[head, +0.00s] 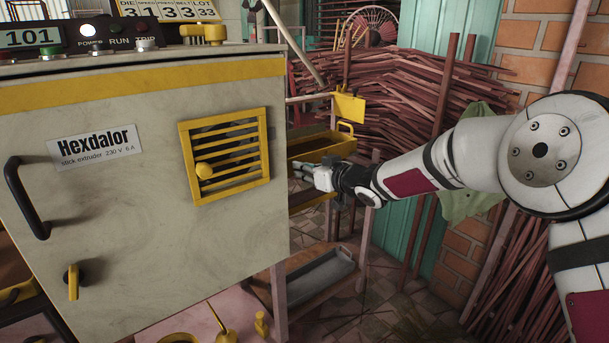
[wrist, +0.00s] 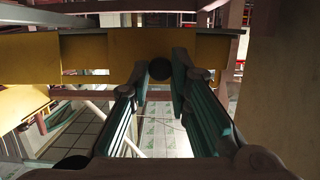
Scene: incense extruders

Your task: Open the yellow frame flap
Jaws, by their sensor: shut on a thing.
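A yellow panel (wrist: 105,55) spans the upper part of the wrist view, under a dark top edge. A dark round knob (wrist: 160,69) sits at its middle. My gripper (wrist: 165,62) has its two fingertips on either side of this knob and is shut on it. In the head view my gripper (head: 299,172) is beside the machine's right edge, at a yellow trough-like part (head: 322,146); the knob is hidden there. A yellow slatted frame (head: 264,155) with a yellow round knob is set in the machine's front, apart from my gripper. It looks flush with the front.
The pale Hexdalor machine (head: 140,220) stands close on the left, with a black handle (head: 25,200). A grey trough (head: 320,275) lies on a low shelf under the gripper. Stacked reddish sticks (head: 400,90) stand behind. Some tiled floor is free below.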

